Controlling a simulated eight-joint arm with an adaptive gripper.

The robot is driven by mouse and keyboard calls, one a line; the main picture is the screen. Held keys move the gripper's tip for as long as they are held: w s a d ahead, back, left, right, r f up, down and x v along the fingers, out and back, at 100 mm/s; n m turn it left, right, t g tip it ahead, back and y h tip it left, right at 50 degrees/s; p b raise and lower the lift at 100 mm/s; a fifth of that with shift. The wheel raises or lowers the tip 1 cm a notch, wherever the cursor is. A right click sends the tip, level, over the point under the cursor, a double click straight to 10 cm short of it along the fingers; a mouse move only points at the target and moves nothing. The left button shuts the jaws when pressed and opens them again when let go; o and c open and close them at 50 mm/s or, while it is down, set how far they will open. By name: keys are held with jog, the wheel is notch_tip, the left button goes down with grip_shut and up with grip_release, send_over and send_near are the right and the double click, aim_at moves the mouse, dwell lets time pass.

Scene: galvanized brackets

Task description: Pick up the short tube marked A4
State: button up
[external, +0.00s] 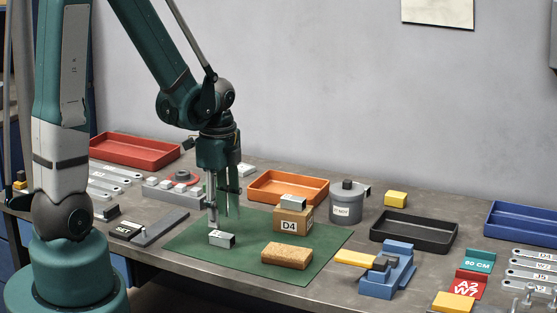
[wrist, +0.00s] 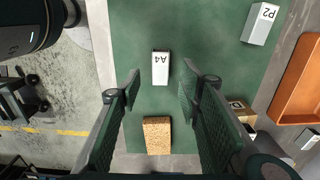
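The short tube marked A4 (wrist: 160,68) is a small pale grey block with a white label; the lettering appears upside down in the wrist view. It lies on the green mat (wrist: 140,30), and in the external view a small pale tube (external: 222,240) lies just below my gripper (external: 222,215). In the wrist view my gripper (wrist: 160,86) is open and empty, its two fingers apart on either side of A4's line. The fingertips look above the tube, not touching it. Another tube marked P2 (wrist: 260,25) lies at the upper right in the wrist view.
A cork block (external: 287,256) lies near the tube on the mat. A box marked D4 (external: 292,221) carries a small grey block. An orange tray (external: 290,200) is behind; a blue vise-like fixture (external: 388,272) is to the right. A grey bar (external: 160,228) lies left of the mat.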

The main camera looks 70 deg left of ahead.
aim_at(222, 235)
jog(key=shift+f, duration=0.35)
jog(key=shift+f, duration=0.1)
jog(key=shift+f+b, duration=0.55)
jog(key=shift+f, duration=1.95)
jog(key=c, duration=1)
